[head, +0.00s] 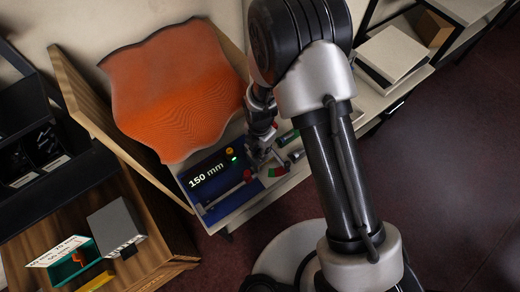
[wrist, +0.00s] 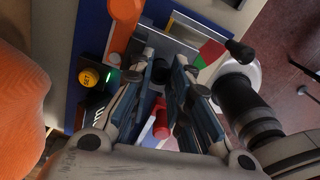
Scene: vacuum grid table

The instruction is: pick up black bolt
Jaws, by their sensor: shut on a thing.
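My gripper (wrist: 165,66) points down at the blue panel (wrist: 94,35) on the table. Its two fingers are close together, shut on a small dark piece (wrist: 160,72), which looks like the black bolt. The fingers hide most of it, so I cannot tell its full shape or whether it touches the surface. In the head view my gripper (head: 259,152) is over the right part of the blue panel (head: 215,186), and the bolt cannot be made out.
A red cylindrical part (wrist: 160,120) lies below the fingertips. A yellow SET button (wrist: 88,78) and a black display reading 150 mm (head: 207,175) are to the left. A large wavy orange sheet (head: 175,90) stands behind. A wooden cabinet (head: 150,205) is at left.

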